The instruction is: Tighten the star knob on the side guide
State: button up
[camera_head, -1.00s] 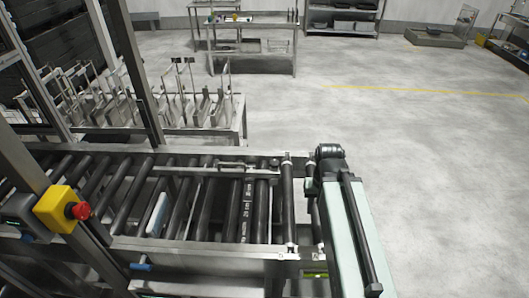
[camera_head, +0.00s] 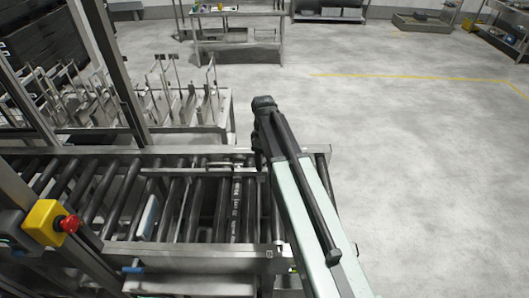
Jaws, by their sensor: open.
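The side guide looks to be the grey metal bar (camera_head: 170,171) lying across the rollers on the far side of the conveyor. A thin rod (camera_head: 224,165) sits on it. No star knob can be made out for certain; the bar's right end meets my arm in the picture and is partly covered. My pale arm reaches up from the bottom edge. Its dark far joint shows over the conveyor's far right part. My gripper's fingers are not visible, and I cannot tell whether anything touches the guide.
The roller conveyor (camera_head: 95,188) fills the lower left. A yellow box with a red button (camera_head: 70,224) is on the near post. A metal rack with upright frames (camera_head: 190,108) stands behind. A workbench (camera_head: 236,20) is at the back. The floor (camera_head: 420,150) to the right is clear.

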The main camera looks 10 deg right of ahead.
jog(key=w+n, duration=0.1)
jog(key=w, duration=0.1)
jog(key=w+r+n, duration=0.1)
jog(key=w+n, duration=0.1)
jog(key=w+r+n+p, duration=0.1)
jog(key=w, duration=0.1)
jog(key=shift+d, duration=0.1)
jog(key=shift+s+f+n+b, duration=0.1)
jog(key=shift+f+n+b, duration=0.2)
notch_tip(320, 180, down, 8)
jog(key=b, duration=0.7)
jog(key=shift+r+b, duration=0.15)
jog(key=shift+b, duration=0.2)
jog(key=shift+r, duration=0.15)
